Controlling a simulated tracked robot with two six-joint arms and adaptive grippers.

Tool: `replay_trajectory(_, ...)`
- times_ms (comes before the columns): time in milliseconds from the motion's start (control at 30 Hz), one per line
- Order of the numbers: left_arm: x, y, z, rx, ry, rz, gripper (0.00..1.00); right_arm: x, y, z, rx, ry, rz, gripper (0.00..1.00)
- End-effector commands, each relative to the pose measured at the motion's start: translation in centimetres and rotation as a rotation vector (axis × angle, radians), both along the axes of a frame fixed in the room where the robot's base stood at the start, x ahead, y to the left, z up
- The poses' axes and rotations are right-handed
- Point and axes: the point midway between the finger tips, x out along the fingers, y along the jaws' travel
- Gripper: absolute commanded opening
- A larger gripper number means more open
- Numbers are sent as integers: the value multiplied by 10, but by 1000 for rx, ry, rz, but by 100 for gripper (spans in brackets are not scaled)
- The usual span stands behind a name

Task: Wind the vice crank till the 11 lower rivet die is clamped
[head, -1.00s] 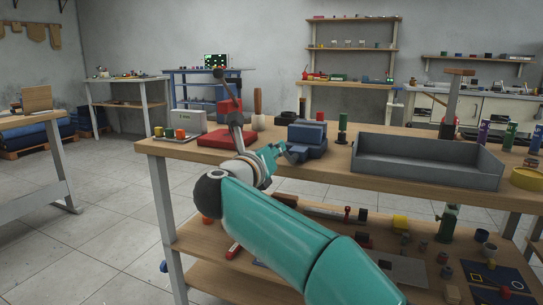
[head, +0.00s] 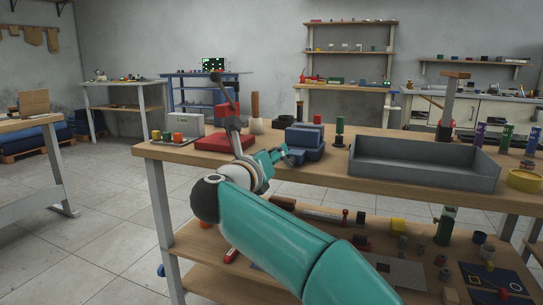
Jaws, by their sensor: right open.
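The blue vice (head: 309,146) stands on the wooden workbench (head: 400,183), near the middle of its top. My right gripper (head: 279,156) is open, with its teal fingers at the left front of the vice. The gripper and wrist cover this side, and I cannot make out the crank or whether the fingers touch it. A small red piece (head: 318,119) shows at the top of the vice. I cannot tell whether it is the lower rivet die or whether the jaws grip it. My left gripper is out of view.
A red-based press (head: 222,143) with a tall lever stands left of the vice, behind my wrist. A large grey tray (head: 425,177) fills the bench to the right. Small cups (head: 178,137) stand at the left end. The lower shelf holds several loose parts.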

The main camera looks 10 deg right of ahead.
Motion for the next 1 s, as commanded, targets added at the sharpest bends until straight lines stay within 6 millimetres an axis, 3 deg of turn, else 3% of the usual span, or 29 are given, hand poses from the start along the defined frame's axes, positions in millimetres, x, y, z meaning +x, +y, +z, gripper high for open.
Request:
replay_trajectory(167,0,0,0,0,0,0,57,-15,12,1,-1,0,4,42)
replay_trajectory(600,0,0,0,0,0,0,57,-83,58,-1,1,1,3,42)
replay_trajectory(800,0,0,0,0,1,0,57,-97,66,-1,1,1,1,42)
replay_trajectory(1000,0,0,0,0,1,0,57,-98,66,-2,0,2,-2,42)
